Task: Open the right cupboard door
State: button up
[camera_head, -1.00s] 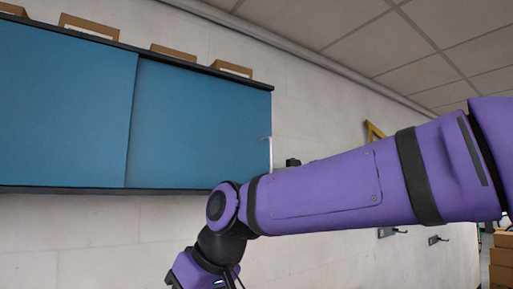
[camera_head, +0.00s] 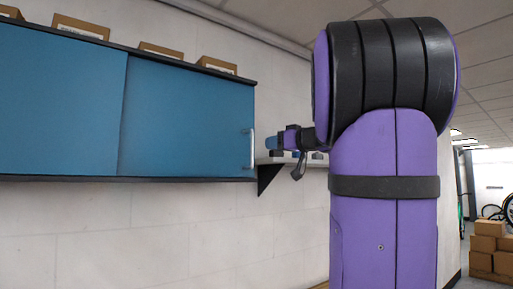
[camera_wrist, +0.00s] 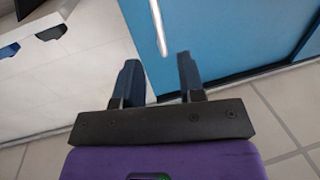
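The right cupboard door (camera_head: 185,115) is a blue panel in the wall cupboard and looks shut. Its pale vertical handle (camera_head: 252,148) is near the right edge. In the wrist view the handle (camera_wrist: 157,25) lies beyond my fingertips, roughly in line with the gap between them. My gripper (camera_wrist: 160,75) is open and empty, with two dark fingers apart. In the head view my gripper (camera_head: 272,143) appears small, just right of the handle and partly hard to make out behind my large purple arm. I see no contact with the handle.
The left blue panel (camera_head: 58,105) adjoins the door. Several cardboard boxes (camera_head: 160,51) stand on top of the cupboard. A pale shelf with a dark bracket (camera_head: 268,176) is right of it. Stacked boxes (camera_head: 488,250) and a bicycle wheel (camera_head: 508,208) are at far right.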

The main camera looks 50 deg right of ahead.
send_over(252, 163)
jog(key=shift+w+d+r, duration=0.1)
jog(key=shift+w+d, duration=0.15)
dwell(0.4)
grip_shut()
